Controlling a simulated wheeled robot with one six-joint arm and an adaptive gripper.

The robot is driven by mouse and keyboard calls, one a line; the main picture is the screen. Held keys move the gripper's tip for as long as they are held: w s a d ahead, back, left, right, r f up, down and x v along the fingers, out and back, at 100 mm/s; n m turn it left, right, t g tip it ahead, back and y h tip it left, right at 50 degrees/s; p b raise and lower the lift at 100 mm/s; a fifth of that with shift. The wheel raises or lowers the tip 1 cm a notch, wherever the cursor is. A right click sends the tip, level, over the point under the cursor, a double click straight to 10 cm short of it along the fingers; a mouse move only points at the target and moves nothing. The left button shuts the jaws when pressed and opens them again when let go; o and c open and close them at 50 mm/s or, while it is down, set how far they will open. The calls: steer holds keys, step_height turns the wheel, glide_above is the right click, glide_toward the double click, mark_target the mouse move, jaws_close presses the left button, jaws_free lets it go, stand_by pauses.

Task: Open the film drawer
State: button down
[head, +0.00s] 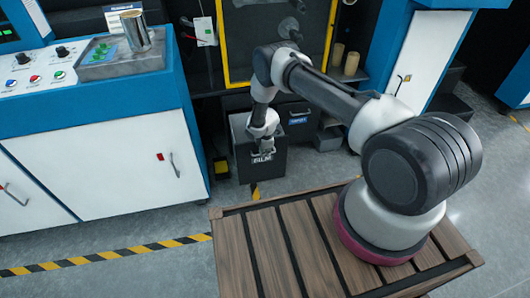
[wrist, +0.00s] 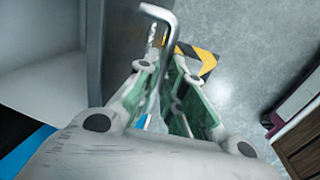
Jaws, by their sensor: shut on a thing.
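The film drawer (head: 272,170), a dark box with a FILM label on its front, stands pulled out from under the machine in the head view. Its pale, open inside shows left of my arm there and at the left of the wrist view (wrist: 40,40). My gripper (head: 264,148) is at the drawer's front, pointing down. In the wrist view my gripper (wrist: 165,98) has its green-padded fingers on both sides of the bent metal handle (wrist: 170,45) and is shut on it. The lower part of the handle is partly hidden between the fingers.
A dark drawer with a blue label (head: 298,121) is right of the film drawer. A blue and white console (head: 110,150) stands at the left, with a metal cylinder (head: 135,32) on top. Yellow-black tape (head: 100,256) marks the floor. A slatted wooden platform (head: 300,245) lies in front.

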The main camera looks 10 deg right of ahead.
steer(key=c, duration=1.5)
jaws_free()
steer(key=shift+w+r, duration=0.1)
step_height(320, 180, up, 10)
steer(key=shift+f, duration=0.1)
